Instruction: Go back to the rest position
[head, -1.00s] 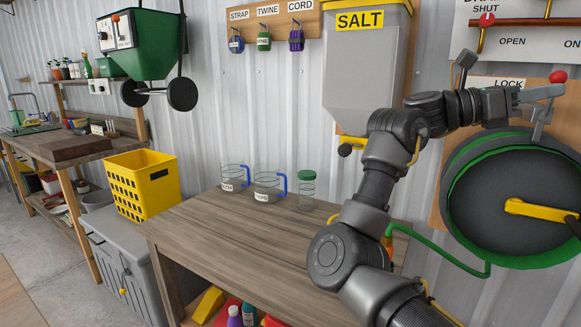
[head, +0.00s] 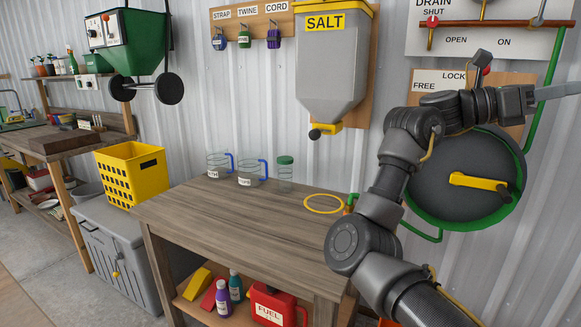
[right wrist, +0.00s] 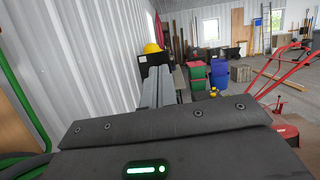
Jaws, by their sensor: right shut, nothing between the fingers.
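My right arm rises from the lower right of the head view, and its gripper (head: 552,93) points to the right in front of the wall, beside the lock board. The fingers are together with nothing between them. In the right wrist view the gripper (right wrist: 158,84) also shows shut and empty, pointing along the corrugated wall. The green-rimmed hose reel (head: 465,185) with its yellow crank is behind and below my right forearm. The lock lever with the red knob (head: 487,70) is partly hidden behind my wrist. My left gripper is out of view.
A wooden workbench (head: 240,215) holds two labelled jugs (head: 250,178), a green-lidded jar (head: 285,176) and a yellow ring (head: 323,204). A grey salt hopper (head: 332,75) hangs above. A yellow crate (head: 132,175) stands left. In the wrist view, a red machine (right wrist: 283,90) stands at right.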

